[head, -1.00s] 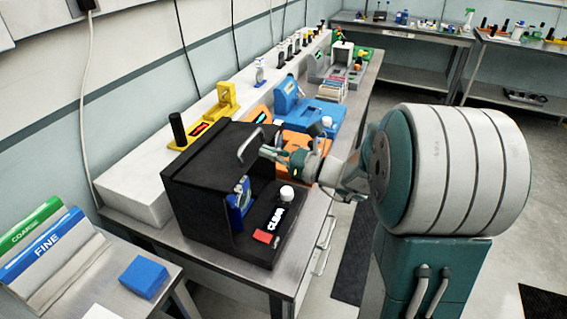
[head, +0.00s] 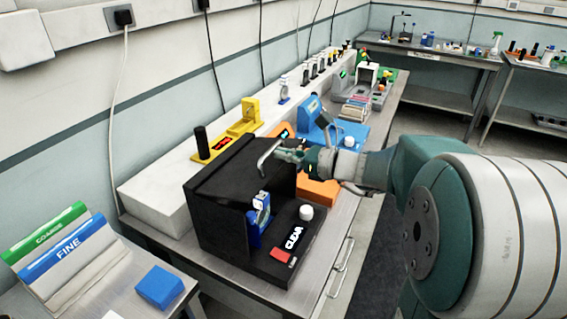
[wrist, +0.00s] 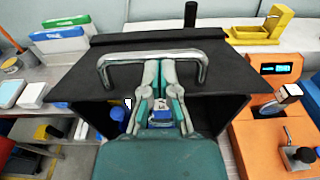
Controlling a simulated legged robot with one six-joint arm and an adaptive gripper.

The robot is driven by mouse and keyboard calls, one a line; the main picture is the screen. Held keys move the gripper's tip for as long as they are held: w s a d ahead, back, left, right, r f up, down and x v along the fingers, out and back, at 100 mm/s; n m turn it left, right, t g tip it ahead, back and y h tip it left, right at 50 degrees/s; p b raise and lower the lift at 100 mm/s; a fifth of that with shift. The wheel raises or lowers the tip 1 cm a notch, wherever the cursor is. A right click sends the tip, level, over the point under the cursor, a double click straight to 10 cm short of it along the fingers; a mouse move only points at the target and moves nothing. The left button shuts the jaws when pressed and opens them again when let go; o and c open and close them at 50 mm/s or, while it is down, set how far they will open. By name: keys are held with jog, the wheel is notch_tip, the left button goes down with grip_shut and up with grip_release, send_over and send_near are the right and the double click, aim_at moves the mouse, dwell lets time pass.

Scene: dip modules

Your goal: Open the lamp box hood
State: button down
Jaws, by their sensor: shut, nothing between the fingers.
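The lamp box (head: 215,215) is a black box on the bench, and its hood (head: 225,165) lies closed over the top. A grey bar handle (head: 264,153) stands on the hood's right edge; it also shows in the wrist view (wrist: 120,56). My gripper (head: 281,153) is shut and empty, right at the handle from the right. In the wrist view my gripper (wrist: 164,66) has its fingertips at the middle of the handle bar. I cannot tell whether they touch it. The box's side below the hood is open and shows a dark inside, partly hidden by my gripper.
A yellow fixture (head: 242,118) is on the white ledge.

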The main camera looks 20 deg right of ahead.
jog(key=shift+w+a+r+g+h, duration=0.15)
jog(key=shift+a+r+g+h, duration=0.05)
jog(key=shift+r, duration=0.3)
jog(key=shift+w+a+r+g+h, duration=0.1)
jog(key=shift+a+r+g+h, duration=0.1)
jog(key=shift+r, duration=0.25)
jog(key=r+g, duration=0.1)
jog(key=w+a+r+h, duration=0.1)
jog(key=w+a+r+g+h, duration=0.1)
jog(key=r, duration=0.1)
jog(key=shift+w+a+g, duration=0.15)
jog(key=shift+a+g, duration=0.05)
jog(key=shift+g, duration=0.1)
jog(key=w+a+r+g+h, duration=0.3)
jog(key=w+a, duration=0.3)
jog(key=shift+w+a+r+g+h, duration=0.15)
jog(key=shift+w+a+g+h, duration=0.15)
jog(key=shift+w+a+h, duration=0.1)
